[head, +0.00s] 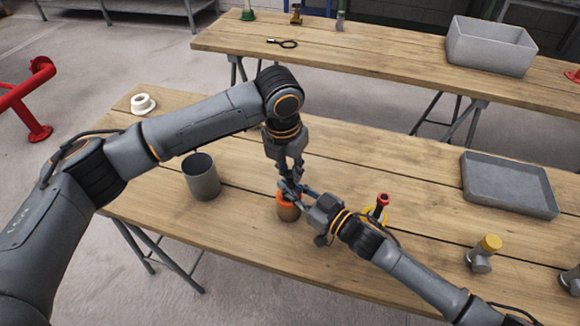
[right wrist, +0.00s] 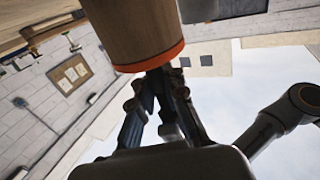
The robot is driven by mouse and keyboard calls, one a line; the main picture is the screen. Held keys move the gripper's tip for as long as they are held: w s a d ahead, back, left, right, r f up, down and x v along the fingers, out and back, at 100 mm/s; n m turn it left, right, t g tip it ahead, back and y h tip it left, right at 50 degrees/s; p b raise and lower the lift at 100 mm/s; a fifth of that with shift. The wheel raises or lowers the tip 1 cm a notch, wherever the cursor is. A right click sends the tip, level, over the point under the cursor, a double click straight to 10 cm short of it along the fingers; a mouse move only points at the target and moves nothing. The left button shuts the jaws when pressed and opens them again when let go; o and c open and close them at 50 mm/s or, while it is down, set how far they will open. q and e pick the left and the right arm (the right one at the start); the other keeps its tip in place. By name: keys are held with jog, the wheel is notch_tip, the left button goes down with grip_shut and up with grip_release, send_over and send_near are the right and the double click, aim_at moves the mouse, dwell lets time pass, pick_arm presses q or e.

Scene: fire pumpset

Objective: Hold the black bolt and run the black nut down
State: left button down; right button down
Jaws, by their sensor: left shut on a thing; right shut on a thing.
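My left gripper (head: 285,183) points down from above over the near table. My right gripper (head: 291,192) reaches in level from the right, and their fingertips meet closely beside and above a brown cylinder with an orange rim (head: 288,210). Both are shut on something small. The black bolt and black nut cannot be made out; the fingers hide them, so I cannot tell which gripper has which. In the right wrist view, my right gripper's fingers (right wrist: 158,80) come together close to the orange rim of the brown cylinder (right wrist: 135,30).
On the near table (head: 330,150) stand a grey open cup (head: 203,180), a white ring (head: 143,103), a red-topped fitting (head: 382,201), a yellow-capped fitting (head: 485,250) and a grey tray (head: 508,186). A second table behind carries a grey bin (head: 490,48) and a black ring-ended tool (head: 285,43).

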pick_arm(q)
jog(key=m, duration=0.5)
jog(key=shift+w+a+g+h, duration=0.1)
jog(key=shift+g+h, duration=0.2)
jog(key=c, duration=1.1)
grip_release()
jog(key=shift+r, duration=2.25)
jog(key=shift+c, duration=0.3)
